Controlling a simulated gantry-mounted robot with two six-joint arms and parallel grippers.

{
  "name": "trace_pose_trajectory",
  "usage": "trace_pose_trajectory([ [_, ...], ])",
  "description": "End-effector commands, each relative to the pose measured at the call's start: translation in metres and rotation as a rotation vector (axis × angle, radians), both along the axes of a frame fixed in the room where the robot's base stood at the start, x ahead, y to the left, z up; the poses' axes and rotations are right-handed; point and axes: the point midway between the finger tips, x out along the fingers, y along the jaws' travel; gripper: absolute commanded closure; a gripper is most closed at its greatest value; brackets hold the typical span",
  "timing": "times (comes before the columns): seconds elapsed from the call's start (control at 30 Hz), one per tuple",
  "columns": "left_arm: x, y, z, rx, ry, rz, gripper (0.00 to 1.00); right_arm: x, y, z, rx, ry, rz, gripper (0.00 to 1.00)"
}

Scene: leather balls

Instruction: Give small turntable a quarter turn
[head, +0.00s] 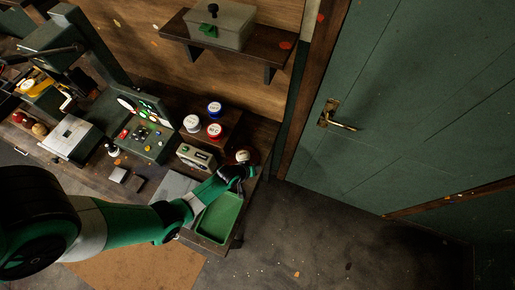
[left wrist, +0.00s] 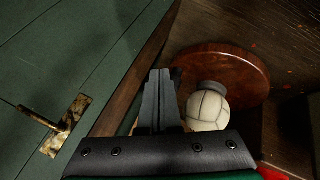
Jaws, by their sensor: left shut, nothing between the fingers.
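The small turntable is a round, glossy red-brown wooden disc (left wrist: 240,68). In the head view a little of its rim (head: 254,157) shows at the right end of the bench. A white stitched leather ball (left wrist: 208,110) sits on it beside a dark round piece (left wrist: 211,87); the ball (head: 242,155) also shows in the head view. My left gripper (head: 249,171) is shut and empty at the turntable's near side. In the left wrist view its closed fingers (left wrist: 160,75) are left of the ball, near the disc's left edge; I cannot tell whether they touch it. My right gripper is not in view.
A green tray (head: 219,217) lies under my left forearm. A small box with a dial (head: 197,157) and lidded jars (head: 214,130) stand left of the turntable. A green door (head: 420,100) with a brass handle (head: 335,119) is to the right. The floor in front is open.

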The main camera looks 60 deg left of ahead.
Motion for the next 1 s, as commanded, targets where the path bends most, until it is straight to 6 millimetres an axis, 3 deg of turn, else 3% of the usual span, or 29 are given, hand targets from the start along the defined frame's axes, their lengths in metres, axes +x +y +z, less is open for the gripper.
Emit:
trace_pose_trajectory([
  [0.73, -0.001, 0.005, 0.001, 0.0, -0.001, 0.045, 1.0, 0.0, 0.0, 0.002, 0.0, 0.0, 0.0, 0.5],
  [0.87, -0.002, 0.001, 0.014, -0.001, 0.0, 0.047, 1.0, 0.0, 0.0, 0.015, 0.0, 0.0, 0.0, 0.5],
  [1.0, -0.003, -0.009, 0.041, 0.0, -0.002, 0.049, 1.0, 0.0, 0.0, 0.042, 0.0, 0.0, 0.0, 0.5],
])
